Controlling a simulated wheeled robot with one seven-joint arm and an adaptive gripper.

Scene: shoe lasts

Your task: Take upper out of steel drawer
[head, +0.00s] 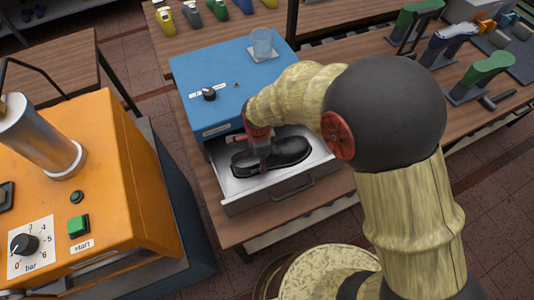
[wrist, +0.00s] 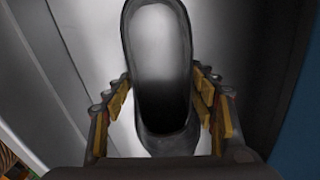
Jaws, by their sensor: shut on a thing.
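A black shoe upper (head: 287,153) lies in the open steel drawer (head: 238,189) of a blue cabinet (head: 222,75). My gripper (head: 262,160) reaches down into the drawer over the left part of the upper. In the wrist view the upper (wrist: 160,45) stands between my gripper's yellow-padded fingers (wrist: 167,112), one on each side. The gripper is shut on the upper. The near end of the upper is in dark shadow and partly hidden by the gripper body. The upper appears to be still within the drawer; I cannot tell whether it touches the drawer floor.
An orange machine (head: 130,190) with a dial stands at the left. Green and blue shoe lasts (head: 488,70) stand on the right bench. The cabinet's front and drawer walls lie close around my gripper.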

